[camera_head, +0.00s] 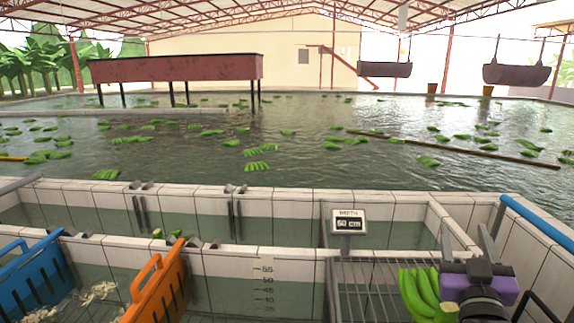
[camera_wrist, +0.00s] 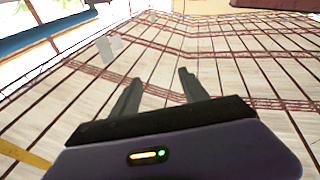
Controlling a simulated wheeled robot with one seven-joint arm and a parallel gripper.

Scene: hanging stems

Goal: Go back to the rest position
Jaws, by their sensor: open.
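My gripper (camera_head: 465,235) is at the lower right of the head view, with its two grey fingers pointing up and spread apart. In the wrist view, my gripper (camera_wrist: 159,80) is open and empty, with only the roof behind its fingers. A bunch of green bananas (camera_head: 421,292) is just left of my purple wrist in the head view, over the metal rack (camera_head: 365,290). The wrist partly hides the bunch, and I cannot tell whether they touch.
A blue rail (camera_head: 537,220) runs along the right. Tiled walls (camera_head: 270,262) divide the water tanks. Green banana clusters float in the pool beyond.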

